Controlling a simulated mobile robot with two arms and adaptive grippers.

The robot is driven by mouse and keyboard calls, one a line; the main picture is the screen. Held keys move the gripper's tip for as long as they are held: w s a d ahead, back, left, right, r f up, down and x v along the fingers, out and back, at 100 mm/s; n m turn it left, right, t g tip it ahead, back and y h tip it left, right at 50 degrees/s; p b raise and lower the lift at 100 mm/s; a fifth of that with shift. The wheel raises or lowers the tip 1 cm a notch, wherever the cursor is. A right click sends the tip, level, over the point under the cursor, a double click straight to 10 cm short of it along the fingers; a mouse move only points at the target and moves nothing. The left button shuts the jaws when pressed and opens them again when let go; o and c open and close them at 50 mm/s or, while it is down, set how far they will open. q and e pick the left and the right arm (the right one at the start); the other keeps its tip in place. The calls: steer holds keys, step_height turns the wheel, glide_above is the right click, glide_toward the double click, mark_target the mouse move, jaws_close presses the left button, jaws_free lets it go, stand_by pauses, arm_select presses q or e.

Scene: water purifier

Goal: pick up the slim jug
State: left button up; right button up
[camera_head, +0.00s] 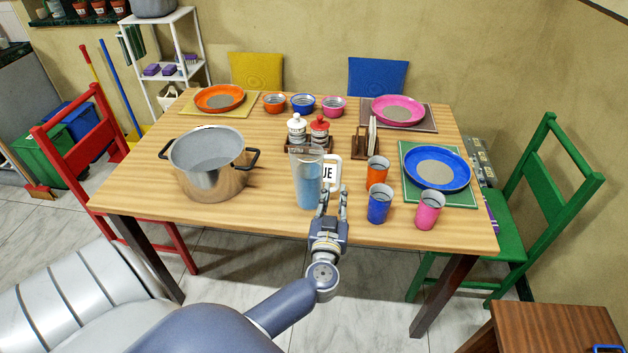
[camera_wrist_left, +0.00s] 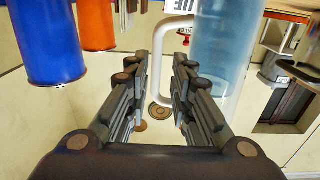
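The slim jug (camera_head: 308,186) is tall and clear with blue contents. It stands upright near the table's front edge, with a white handle (camera_head: 338,178) on its right side. My left gripper (camera_head: 333,200) is at the handle, right of the jug's body, with its fingers apart. In the left wrist view the jug (camera_wrist_left: 220,55) is at upper right. Its white handle (camera_wrist_left: 158,62) shows in the gap between the open fingers of the left gripper (camera_wrist_left: 160,85). I cannot tell whether the fingers touch it. My right gripper is not in view.
Orange (camera_head: 377,171), blue (camera_head: 379,204) and pink (camera_head: 430,210) cups stand right of the gripper. A large metal pot (camera_head: 212,180) is left of the jug. A condiment rack (camera_head: 290,150) stands behind it. The wooden table (camera_head: 270,222) is bare along its front edge.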

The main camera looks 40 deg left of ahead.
mark_target(338, 179)
arm_select(q)
steer(key=b+x, duration=0.1)
steer(key=x, duration=0.6)
steer(key=shift+w, duration=0.35)
steer(key=shift+c, duration=0.6)
jaws_close()
steer(key=shift+r, duration=0.15)
